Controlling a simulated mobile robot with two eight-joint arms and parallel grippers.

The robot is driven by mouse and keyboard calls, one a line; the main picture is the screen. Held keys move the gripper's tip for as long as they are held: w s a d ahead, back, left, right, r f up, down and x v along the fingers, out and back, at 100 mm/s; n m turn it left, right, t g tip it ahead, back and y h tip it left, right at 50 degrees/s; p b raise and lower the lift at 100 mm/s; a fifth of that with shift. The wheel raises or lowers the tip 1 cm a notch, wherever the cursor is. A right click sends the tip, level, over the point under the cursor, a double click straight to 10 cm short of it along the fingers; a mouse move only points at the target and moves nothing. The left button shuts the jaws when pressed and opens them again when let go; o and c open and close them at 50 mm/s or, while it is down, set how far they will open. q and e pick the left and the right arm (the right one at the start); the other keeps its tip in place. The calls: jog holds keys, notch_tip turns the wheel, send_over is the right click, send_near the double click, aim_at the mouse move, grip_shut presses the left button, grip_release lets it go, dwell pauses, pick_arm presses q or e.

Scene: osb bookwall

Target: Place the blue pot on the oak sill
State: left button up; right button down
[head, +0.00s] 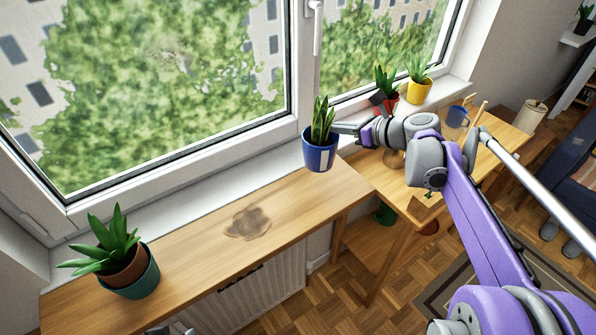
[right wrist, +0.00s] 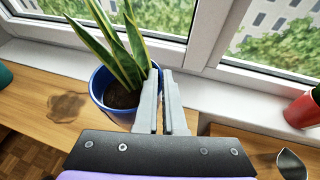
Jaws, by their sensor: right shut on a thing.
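The blue pot (head: 320,157) has a pale label and holds a tall snake plant. My right gripper (head: 338,129) is shut on its rim from the right. In the right wrist view the gripper fingers (right wrist: 163,112) pinch the near right rim of the blue pot (right wrist: 98,88), and the pot looks upright. It is over or at the back of the oak sill (head: 285,222), near its right end. I cannot tell whether its base touches the wood. A small grey part at the bottom edge of the head view may be my left gripper (head: 170,329); its jaws do not show.
A teal pot (head: 134,284) with a plant stands at the sill's left end. A dark stain (head: 248,223) marks the middle. Red (head: 391,104) and yellow (head: 418,91) pots stand on the white ledge at right. A wooden table (head: 405,190) with a blue mug (head: 456,120) adjoins.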

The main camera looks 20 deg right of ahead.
notch_tip(320, 180, down, 10)
jog(key=shift+r+b, duration=0.25)
jog(key=shift+b, duration=0.1)
jog(key=c, duration=1)
grip_release()
jog(key=shift+f, duration=0.1)
